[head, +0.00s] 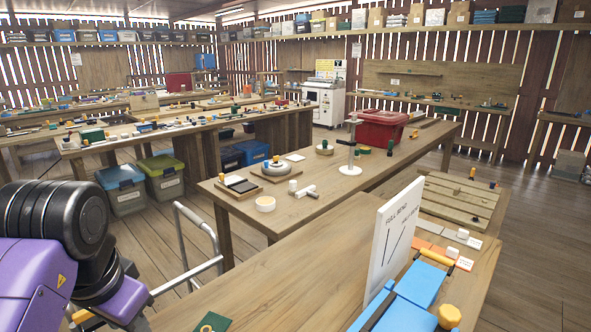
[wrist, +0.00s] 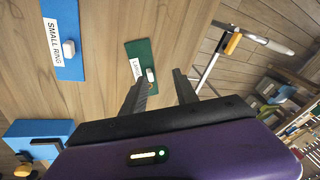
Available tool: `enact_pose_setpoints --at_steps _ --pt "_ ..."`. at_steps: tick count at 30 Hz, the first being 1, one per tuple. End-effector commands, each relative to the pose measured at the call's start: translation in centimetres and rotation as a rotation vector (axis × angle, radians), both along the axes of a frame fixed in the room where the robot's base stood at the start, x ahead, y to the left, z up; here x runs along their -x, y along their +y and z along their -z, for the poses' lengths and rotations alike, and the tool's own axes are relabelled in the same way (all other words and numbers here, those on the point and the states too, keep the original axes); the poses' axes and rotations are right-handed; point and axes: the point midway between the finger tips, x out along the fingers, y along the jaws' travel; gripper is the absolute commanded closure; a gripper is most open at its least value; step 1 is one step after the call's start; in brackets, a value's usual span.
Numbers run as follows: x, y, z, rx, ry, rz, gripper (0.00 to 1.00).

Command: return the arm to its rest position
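My purple arm (head: 45,270) with black joints is bent at the lower left of the head view, beside the near workbench. My gripper (wrist: 159,76) shows in the wrist view. Its two dark fingers are spread apart with nothing held between them. The fingers are above the bench edge, close in the picture to a dark green mat (wrist: 138,54) with a white block (wrist: 150,74) and a partly legible label. The gripper's fingers are not clearly visible in the head view.
A metal rail (head: 193,225) stands close beside my arm. The wrist view shows a blue "SMALL RING" mat (wrist: 68,15). The bench's middle is clear.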

Motion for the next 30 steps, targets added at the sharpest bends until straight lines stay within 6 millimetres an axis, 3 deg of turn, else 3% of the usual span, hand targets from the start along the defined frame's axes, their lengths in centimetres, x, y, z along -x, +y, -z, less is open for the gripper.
enact_pose_setpoints --at_steps 4,8,14,18,24,30 --pt "-3.3 -0.1 -1.0 -0.038 -0.163 -0.013 0.64" --pt "-7.1 -1.7 -1.8 -0.047 -0.341 -0.012 0.64" --pt "-13.1 -6.9 -3.1 -0.003 -0.657 -0.011 0.64" --pt "-16.1 -11.9 -4.2 0.066 -0.89 -0.028 0.64" --pt "-17.2 -18.2 -5.3 0.171 -1.166 -0.09 0.64" --pt "-15.4 -23.4 -4.8 0.264 -1.366 -0.183 0.64"
